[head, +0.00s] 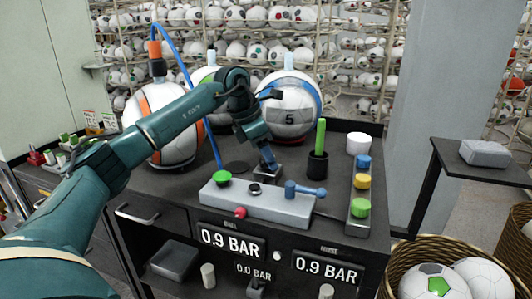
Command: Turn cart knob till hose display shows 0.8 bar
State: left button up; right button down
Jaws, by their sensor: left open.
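The cart's grey control block (270,208) lies on the dark cart top. It carries a small black round knob (255,189), a red knob (240,212), a green cap (222,178) and a blue lever (305,190). On the cart front, the hose display (327,267) reads 0.9 BAR. The ball display (231,240) also reads 0.9 BAR, and a smaller readout (254,271) reads 0.0 BAR. My left gripper (266,172) points down just behind the black knob, open and seemingly apart from it; its fingertips are small. My right gripper is not in view.
A white-orange ball (158,120) with an orange fitting and blue hose (182,55) stands at the cart's back left. Ball number 5 (290,112) stands behind the block. A black cup (317,166) holds a green stick. A tray of coloured caps (359,220) is right.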

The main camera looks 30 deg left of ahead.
pick_arm(q)
jog(key=shift+c, duration=0.3)
jog(key=c, duration=0.9)
jog(key=shift+n, duration=0.3)
jog(key=shift+d+n+y, duration=0.1)
jog(key=shift+n+y, duration=0.3)
jog(key=shift+n, duration=0.5)
jog(key=shift+n+t+y+p, duration=0.4)
jog(key=shift+n+t+y, duration=0.15)
jog(key=shift+n, duration=1.15)
jog(key=o, duration=1)
jog(key=shift+c, duration=0.2)
